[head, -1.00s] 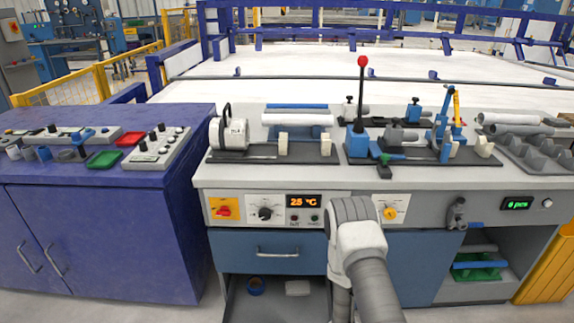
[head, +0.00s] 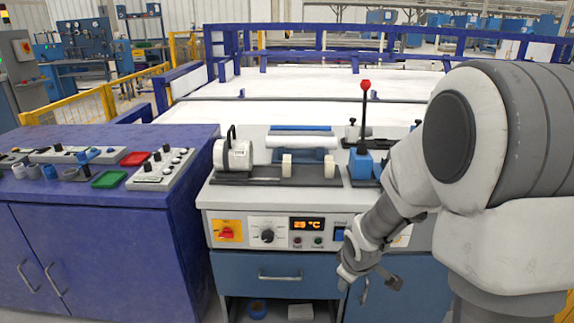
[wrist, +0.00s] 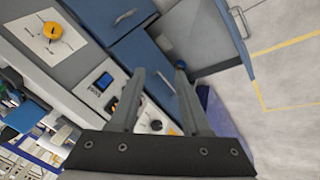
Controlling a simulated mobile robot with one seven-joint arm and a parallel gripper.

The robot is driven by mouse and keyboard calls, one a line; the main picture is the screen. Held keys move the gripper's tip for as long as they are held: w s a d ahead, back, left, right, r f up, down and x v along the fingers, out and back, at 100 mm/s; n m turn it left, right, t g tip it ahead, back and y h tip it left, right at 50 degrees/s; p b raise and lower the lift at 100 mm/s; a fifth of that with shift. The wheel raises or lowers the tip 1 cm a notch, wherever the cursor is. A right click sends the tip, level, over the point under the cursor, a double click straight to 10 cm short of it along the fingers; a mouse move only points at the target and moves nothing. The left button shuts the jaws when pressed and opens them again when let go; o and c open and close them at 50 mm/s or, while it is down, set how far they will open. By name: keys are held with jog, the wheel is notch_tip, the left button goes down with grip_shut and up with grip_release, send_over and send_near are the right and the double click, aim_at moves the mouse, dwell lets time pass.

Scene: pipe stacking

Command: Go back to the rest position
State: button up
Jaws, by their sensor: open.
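My gripper (wrist: 160,76) shows in the wrist view with its two fingers apart and nothing between them. Behind the fingers are the workbench front and the pale floor. In the head view my arm comes in large from the right and bends down to the left. Its end hangs in front of the workbench (head: 275,236), below the top and near the blue drawers. The fingers are too small there to make out clearly.
A machine with a motor (head: 234,155) and pale pipes (head: 302,141) stands on the bench. A red-knobbed lever (head: 365,87) rises beside it. A blue cabinet (head: 100,235) stands at the left. My arm hides the bench's right side.

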jog(key=s+d+r+m, duration=0.1)
jog(key=s+r+m, duration=0.1)
jog(key=s+r, duration=0.3)
jog(key=s+r+m, duration=0.2)
jog(key=s+r, duration=0.1)
jog(key=r, duration=0.5)
jog(key=s+a+r+m, duration=0.1)
jog(key=s+r+m, duration=0.5)
jog(key=s, duration=0.7)
notch_tip(320, 180, up, 19)
jog(key=s+n+p, duration=0.1)
jog(key=p, duration=1.6)
jog(key=shift+a+t+y+p, duration=0.25)
jog(key=shift+t+y+p, duration=0.05)
jog(key=shift+p, duration=0.1)
